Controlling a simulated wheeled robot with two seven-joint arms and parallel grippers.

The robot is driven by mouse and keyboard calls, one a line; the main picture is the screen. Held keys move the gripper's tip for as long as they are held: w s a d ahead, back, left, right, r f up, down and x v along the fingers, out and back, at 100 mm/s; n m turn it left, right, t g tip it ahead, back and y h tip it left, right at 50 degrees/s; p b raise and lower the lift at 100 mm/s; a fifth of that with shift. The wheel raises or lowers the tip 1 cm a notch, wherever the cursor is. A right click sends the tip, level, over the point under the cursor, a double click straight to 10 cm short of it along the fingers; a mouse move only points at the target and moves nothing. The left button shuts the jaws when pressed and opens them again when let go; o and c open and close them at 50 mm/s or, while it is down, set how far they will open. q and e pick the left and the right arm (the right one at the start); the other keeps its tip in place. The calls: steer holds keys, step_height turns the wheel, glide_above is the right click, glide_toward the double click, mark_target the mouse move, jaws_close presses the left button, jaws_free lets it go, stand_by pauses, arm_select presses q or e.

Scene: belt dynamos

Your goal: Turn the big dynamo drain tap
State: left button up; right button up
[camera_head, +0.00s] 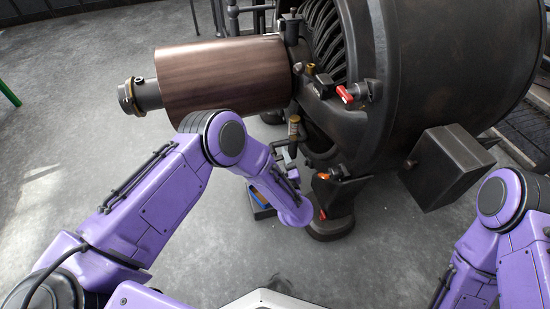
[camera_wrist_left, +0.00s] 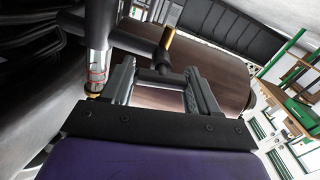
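The big dynamo (camera_head: 440,60) is a large dark drum with a brown cylinder (camera_head: 222,75) on its left side. My left gripper (camera_head: 284,156) is low beside the dynamo's front, under a small brass-and-glass fitting (camera_head: 294,126). In the left wrist view, my left gripper's fingers (camera_wrist_left: 160,78) stand apart. A dark pipe piece with a brass end (camera_wrist_left: 167,38) is at the fingertips, and a short dark bar crosses between them; I cannot tell whether they touch it. I cannot tell for sure which fitting is the drain tap. My right gripper is out of view.
A dark box (camera_head: 445,167) juts out at the right. A blue tray (camera_head: 262,196) lies partly hidden behind my left forearm. The floor at left is open.

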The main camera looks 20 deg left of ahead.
arm_select(q)
steer(key=shift+d+r+m+p, duration=0.1)
steer(key=shift+r+m+p, duration=0.25)
steer(key=shift+p, duration=0.2)
steer(key=shift+f+m, duration=0.2)
steer(key=shift+m, duration=0.15)
steer(key=shift+f, duration=0.15)
steer(key=o, duration=1)
steer(key=shift+c, duration=0.2)
steer(key=p+v, duration=0.3)
steer(key=v, duration=0.7)
steer(key=shift+s, duration=0.25)
steer(key=shift+d, duration=0.15)
